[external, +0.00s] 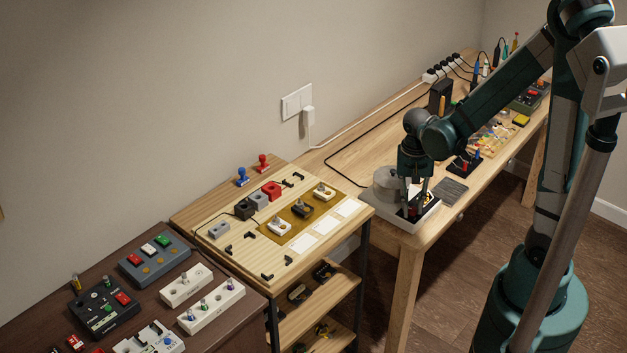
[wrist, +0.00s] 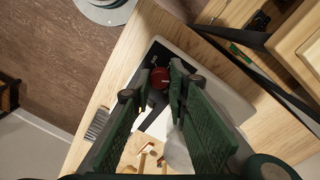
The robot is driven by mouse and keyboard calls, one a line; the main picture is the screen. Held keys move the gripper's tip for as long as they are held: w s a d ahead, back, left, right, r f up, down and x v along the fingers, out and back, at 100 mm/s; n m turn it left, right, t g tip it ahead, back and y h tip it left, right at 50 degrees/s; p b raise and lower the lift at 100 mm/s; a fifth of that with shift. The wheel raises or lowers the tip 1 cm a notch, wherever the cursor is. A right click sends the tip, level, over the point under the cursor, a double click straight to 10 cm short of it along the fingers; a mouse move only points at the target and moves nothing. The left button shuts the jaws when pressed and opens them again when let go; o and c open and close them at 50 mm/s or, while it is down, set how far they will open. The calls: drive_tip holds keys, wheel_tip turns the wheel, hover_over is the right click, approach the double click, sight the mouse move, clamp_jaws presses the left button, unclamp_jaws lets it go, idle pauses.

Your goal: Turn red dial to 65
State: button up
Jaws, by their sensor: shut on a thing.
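The red dial (wrist: 160,77) is round and sits on a dark panel of a pale box (wrist: 231,98) in the wrist view. The box also shows in the external view (external: 432,213), near the front edge of the long wooden table. My gripper (wrist: 161,82) points down at the box, with its two dark green fingers on either side of the dial. It is shut on the dial. In the external view my gripper (external: 413,203) stands over the box and mostly hides the dial. The dial's scale and setting cannot be read.
A grey rounded object (external: 386,183) is close beside my gripper. A dark grey ribbed pad (external: 451,191) lies right of the box. Black cables run along the table (external: 357,150).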

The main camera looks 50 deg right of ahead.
sight(410, 208)
drive_tip(key=shift+m, duration=0.5)
drive_tip(key=o, duration=0.9)
drive_tip(key=shift+r, duration=0.15)
drive_tip(key=shift+w+a+r, duration=0.1)
drive_tip(key=shift+w+r, duration=0.1)
drive_tip(key=shift+r, duration=2.75)
drive_tip(key=shift+w+a+r, duration=0.1)
drive_tip(key=shift+w+r, duration=0.05)
drive_tip(key=shift+r, duration=2.75)
